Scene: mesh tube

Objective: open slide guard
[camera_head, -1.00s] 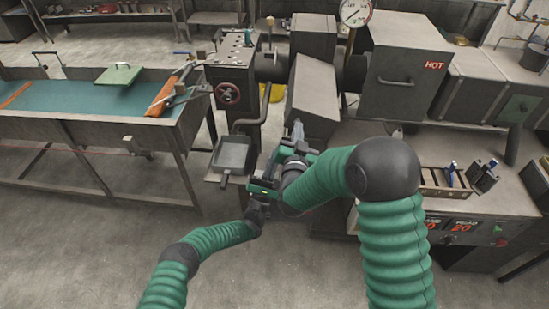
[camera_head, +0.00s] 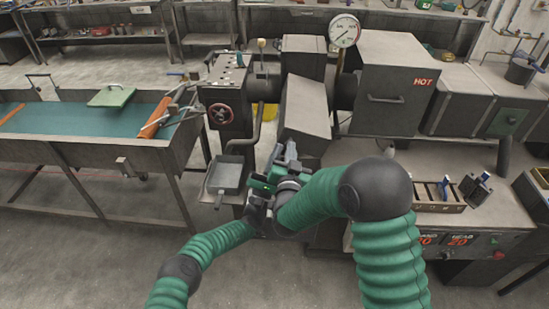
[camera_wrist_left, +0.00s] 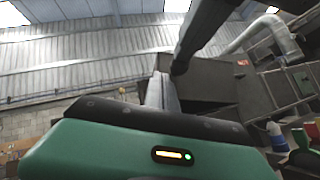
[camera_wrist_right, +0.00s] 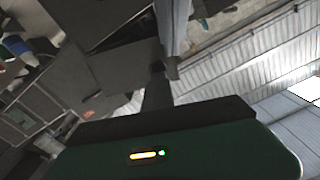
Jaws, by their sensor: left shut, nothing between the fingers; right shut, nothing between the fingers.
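The machine carries a slanted grey sheet-metal cover (camera_head: 304,112) in its middle, probably the slide guard, and it stands in place below the grey block. My right gripper (camera_head: 291,150) and my left gripper (camera_head: 276,154) are close together just in front of the cover's lower left side. Both are shut and empty. Their fingertips partly overlap, so I cannot tell whether either touches the cover. In the left wrist view the left fingers (camera_wrist_left: 160,92) point up beside a dark bar. In the right wrist view the right fingers (camera_wrist_right: 157,92) show near a light grey finger.
A box marked HOT (camera_head: 385,95) and a gauge (camera_head: 344,31) stand to the right. A red handwheel (camera_head: 221,113) and a grey pan (camera_head: 225,177) are on the left. A rack (camera_head: 435,195) sits on the right bench. Open floor lies at the lower left.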

